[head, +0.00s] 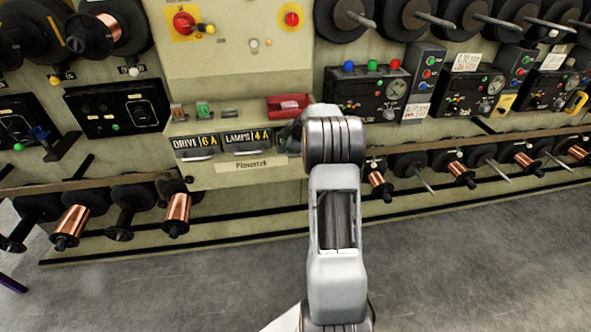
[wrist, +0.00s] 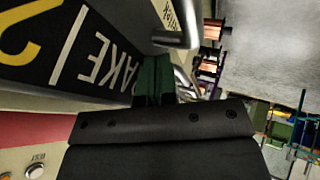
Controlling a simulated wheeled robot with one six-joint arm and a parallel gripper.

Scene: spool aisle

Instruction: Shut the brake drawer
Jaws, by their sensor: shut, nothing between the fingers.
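The brake drawer shows in the wrist view as a black front (wrist: 40,68) with a yellow "2" and the partly hidden white letters "AKE", all tilted. My gripper (wrist: 155,72) is shut and empty, its green-tipped fingers close to the right end of this label; I cannot tell whether they touch it. A metal handle (wrist: 160,39) lies just beyond the fingers. In the head view my arm hides the brake drawer's front and most of my gripper. How far the drawer stands out is not clear.
The drive drawer (head: 195,148) and lamps drawer (head: 250,142) sit left of my arm. A red piece (head: 288,106) lies above, left of my wrist. Copper spools (head: 176,213) stick out low along the machine. The grey floor (head: 450,260) in front is clear.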

